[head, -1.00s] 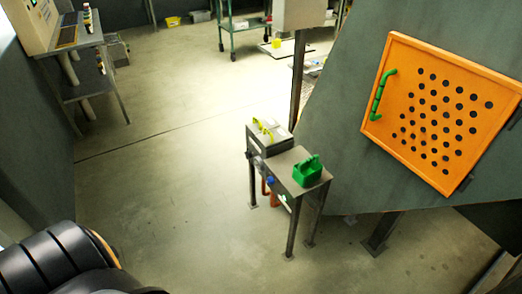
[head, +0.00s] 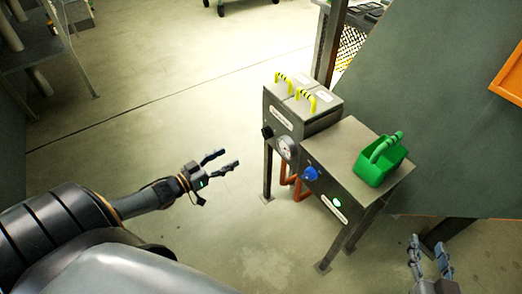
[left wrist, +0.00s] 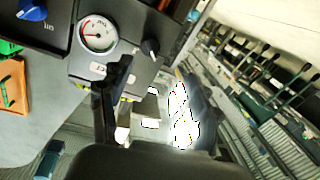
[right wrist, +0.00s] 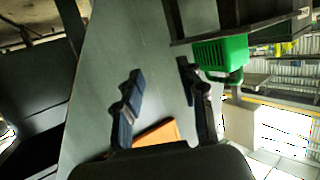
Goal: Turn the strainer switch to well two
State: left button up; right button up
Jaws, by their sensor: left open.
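The steel control stand (head: 345,151) has a black knob (head: 267,132) on its front at the left, a round gauge (head: 288,148) and a blue knob (head: 310,174). I cannot read which knob is the strainer switch. The black knob (left wrist: 149,48), gauge (left wrist: 97,33) and blue knob (left wrist: 33,10) also show in the left wrist view. My left gripper (head: 229,160) is open and empty, left of the stand and apart from the black knob. My right gripper (head: 428,243) is at the lower right, its fingers apart and empty in the right wrist view (right wrist: 158,68).
A green holder (head: 378,166) sits on top of the stand. Yellow-striped handles (head: 306,99) rise from its two lids. A green light (head: 337,203) glows on the front. A large grey machine wall (head: 455,140) stands at the right.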

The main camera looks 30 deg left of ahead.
pick_arm(q)
jog(key=w+d+r, duration=0.1)
jog(key=r, duration=0.1)
jog(key=b, duration=0.3)
send_near(263, 135)
jog(key=w, duration=0.3)
jog(key=shift+h, duration=0.4)
jog(key=x, duration=0.2)
jog(key=b+x, duration=0.1)
jog(key=x, duration=0.3)
jog(key=shift+w+d+f+b, duration=0.1)
jog(key=shift+d+f+b, duration=0.05)
jog(key=shift+f+b, duration=0.25)
jog(key=shift+w+d, duration=0.1)
jog(key=shift+w, duration=0.05)
pick_arm(e)
jog(key=s+r+t+y, duration=0.2)
jog(key=r+t, duration=0.4)
jog(key=r, duration=0.4)
jog(key=s+r+t+y, duration=0.2)
jog(key=s+r+t, duration=0.2)
jog(key=r, duration=0.6)
jog(key=a+t, duration=0.1)
jog(key=t, duration=0.1)
jog(key=shift+t+y, duration=0.3)
jog(key=shift+y, duration=0.1)
pick_arm(q)
jog(key=c, duration=1.2)
